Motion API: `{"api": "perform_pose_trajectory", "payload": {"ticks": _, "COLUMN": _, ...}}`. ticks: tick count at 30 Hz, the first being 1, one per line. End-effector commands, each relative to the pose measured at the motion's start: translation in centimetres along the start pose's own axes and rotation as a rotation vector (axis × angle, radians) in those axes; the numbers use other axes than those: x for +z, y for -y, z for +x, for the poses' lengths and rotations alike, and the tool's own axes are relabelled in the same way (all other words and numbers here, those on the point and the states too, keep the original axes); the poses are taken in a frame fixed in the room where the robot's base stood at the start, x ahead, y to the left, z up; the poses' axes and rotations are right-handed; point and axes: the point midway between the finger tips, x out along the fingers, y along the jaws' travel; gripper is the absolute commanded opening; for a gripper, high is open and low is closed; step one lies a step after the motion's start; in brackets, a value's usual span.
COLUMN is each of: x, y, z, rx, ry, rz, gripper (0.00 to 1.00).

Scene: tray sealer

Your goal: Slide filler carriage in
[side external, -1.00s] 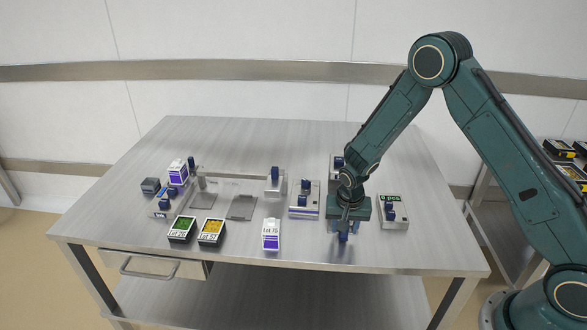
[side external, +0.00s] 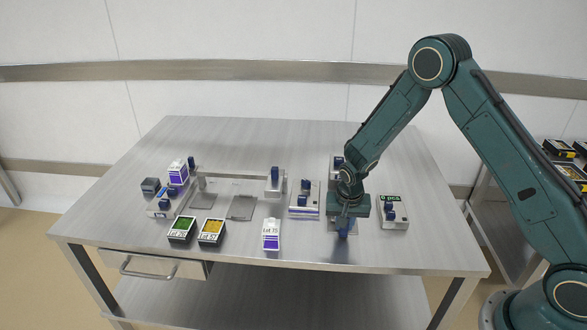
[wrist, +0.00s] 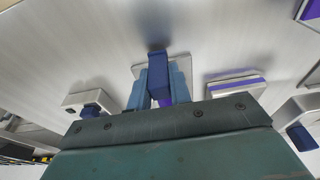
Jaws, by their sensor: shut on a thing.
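My gripper (side external: 345,223) is low over the right half of the table. In the wrist view my gripper (wrist: 157,90) is shut on a dark blue handle (wrist: 158,72), with a light blue finger on each side. The handle stands on a small pale metal plate (wrist: 182,62), with a strip of purple showing between the fingers. I take this handled piece to be the filler carriage. In the side view my gripper hides most of it; only a bit of blue and the plate's edge show below.
A unit with a "0 pcs" display (side external: 391,199) stands close right of my gripper. A blue-knobbed block (side external: 304,205) is close left. A purple-and-white carton (side external: 271,236) and two lot-labelled boxes (side external: 181,230) (side external: 211,232) stand near the front. The front right tabletop is clear.

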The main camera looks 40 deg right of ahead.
Motion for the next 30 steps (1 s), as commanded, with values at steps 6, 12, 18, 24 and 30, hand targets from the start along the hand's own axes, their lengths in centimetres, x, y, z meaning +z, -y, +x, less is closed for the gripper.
{"api": "perform_pose_trajectory", "payload": {"ticks": 6, "x": -1.2, "y": 0.0, "z": 0.2, "rx": -0.001, "ry": -0.002, "rz": 0.002, "gripper": 0.04}}
{"api": "perform_pose_trajectory", "payload": {"ticks": 12, "x": -2.1, "y": 0.0, "z": 0.4, "rx": -0.002, "ry": -0.002, "rz": 0.001, "gripper": 0.04}}
{"api": "perform_pose_trajectory", "payload": {"ticks": 18, "x": -3.1, "y": 0.0, "z": 0.6, "rx": -0.002, "ry": -0.002, "rz": 0.002, "gripper": 0.04}}
{"api": "perform_pose_trajectory", "payload": {"ticks": 24, "x": -4.0, "y": 0.0, "z": 0.8, "rx": -0.002, "ry": -0.002, "rz": 0.000, "gripper": 0.04}}
{"api": "perform_pose_trajectory", "payload": {"ticks": 30, "x": -5.0, "y": 0.0, "z": 1.0, "rx": -0.002, "ry": -0.002, "rz": 0.002, "gripper": 0.04}}
